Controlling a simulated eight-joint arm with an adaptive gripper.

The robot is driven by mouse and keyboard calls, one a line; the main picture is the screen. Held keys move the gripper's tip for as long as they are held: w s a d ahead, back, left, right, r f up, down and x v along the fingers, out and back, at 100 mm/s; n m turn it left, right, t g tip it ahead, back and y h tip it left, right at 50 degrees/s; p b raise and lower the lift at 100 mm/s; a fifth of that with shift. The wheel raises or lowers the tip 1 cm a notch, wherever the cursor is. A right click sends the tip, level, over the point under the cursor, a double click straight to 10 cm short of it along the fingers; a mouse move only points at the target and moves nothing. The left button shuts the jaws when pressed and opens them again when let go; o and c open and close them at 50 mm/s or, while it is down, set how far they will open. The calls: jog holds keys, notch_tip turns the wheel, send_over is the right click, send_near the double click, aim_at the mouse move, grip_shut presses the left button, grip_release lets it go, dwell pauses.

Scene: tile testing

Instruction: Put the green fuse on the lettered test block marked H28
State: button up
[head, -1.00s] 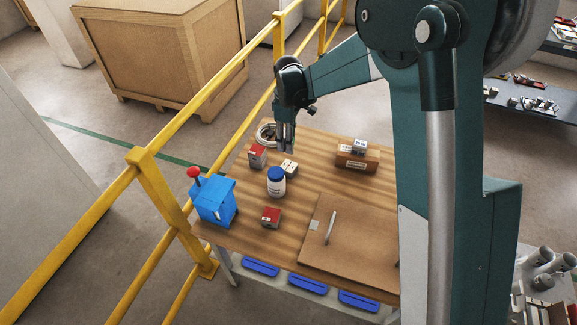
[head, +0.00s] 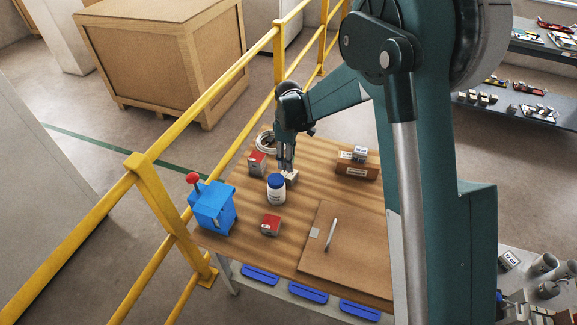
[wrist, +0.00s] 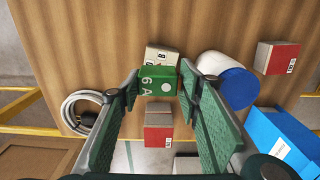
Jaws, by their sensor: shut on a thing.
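The green fuse (wrist: 158,80), a small green block with white characters and a white dot, is between my gripper's fingertips (wrist: 157,88) in the wrist view. My gripper is shut on it. Just beyond it is a beige lettered block (wrist: 162,56), partly covered by the fuse; I cannot tell whether they touch. In the head view my gripper (head: 285,168) points down at the beige block (head: 291,177), and the fuse cannot be made out there. I cannot read H28 on any block.
A white bottle with a blue cap (head: 276,190) stands close by the beige block. Red-topped boxes (head: 257,163) (head: 271,225), a blue box with a red knob (head: 212,205), a brown block (head: 355,168) and a board with a handle (head: 345,250) are on the table. A yellow railing (head: 150,175) runs alongside.

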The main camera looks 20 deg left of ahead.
jog(key=shift+f+b, duration=0.35)
jog(key=shift+f, duration=1.5)
jog(key=shift+f, duration=0.2)
jog(key=o, duration=0.9)
jog(key=shift+r, duration=0.25)
notch_tip(320, 180, up, 12)
jog(key=shift+p, duration=1.15)
